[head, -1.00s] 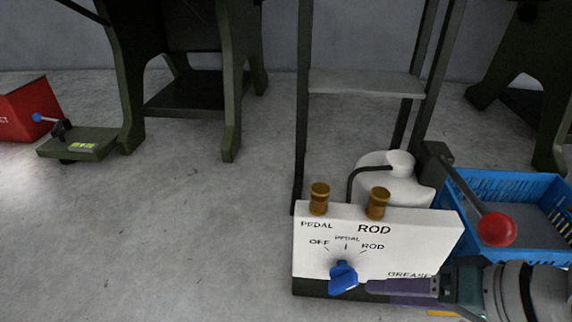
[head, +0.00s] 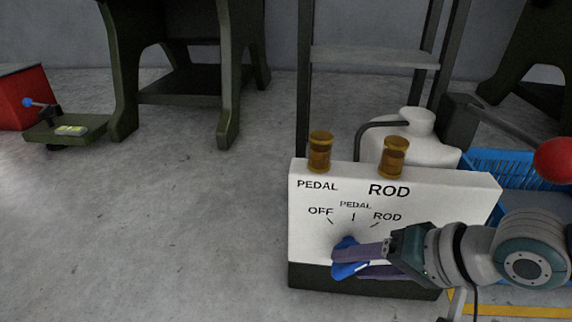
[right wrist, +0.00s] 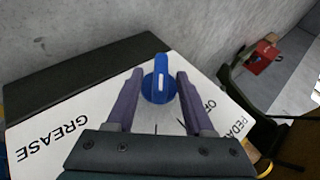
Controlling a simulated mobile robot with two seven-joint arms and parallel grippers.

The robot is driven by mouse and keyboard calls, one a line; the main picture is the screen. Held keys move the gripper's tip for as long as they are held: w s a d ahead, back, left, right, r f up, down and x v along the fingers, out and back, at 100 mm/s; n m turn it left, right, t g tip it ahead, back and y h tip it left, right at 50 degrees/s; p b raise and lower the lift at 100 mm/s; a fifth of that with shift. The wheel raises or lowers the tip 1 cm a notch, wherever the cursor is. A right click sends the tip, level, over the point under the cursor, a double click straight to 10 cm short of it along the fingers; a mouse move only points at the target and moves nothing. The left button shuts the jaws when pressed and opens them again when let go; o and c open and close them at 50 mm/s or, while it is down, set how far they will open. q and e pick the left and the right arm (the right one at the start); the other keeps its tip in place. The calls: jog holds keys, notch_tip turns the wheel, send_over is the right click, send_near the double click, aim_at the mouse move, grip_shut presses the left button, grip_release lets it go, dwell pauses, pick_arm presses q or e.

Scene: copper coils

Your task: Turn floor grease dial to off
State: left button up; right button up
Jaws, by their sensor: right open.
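The floor grease dial (head: 345,262) is a blue knob low on the front of a white panel (head: 460,205). OFF, PEDAL and ROD are lettered in an arc above it. In the right wrist view the dial (right wrist: 160,84) shows a raised blue handle with a white line. Which mark it points at I cannot tell for sure. My right gripper (head: 350,260) comes in from the right, with its fingers at the dial. In the right wrist view my right gripper (right wrist: 160,76) is open, one finger on each side of the dial, with small gaps visible. My left gripper is not in view.
Two brown-gold caps (head: 320,152) stand on the panel's top, with a white jug (head: 412,140) behind. A red ball lever (head: 553,160) and a blue crate (head: 500,160) are at right. The floor left of the panel is clear.

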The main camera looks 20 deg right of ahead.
jog(key=shift+w+a+f, duration=0.1)
jog(key=shift+a+f, duration=0.05)
grip_shut()
dwell(0.4)
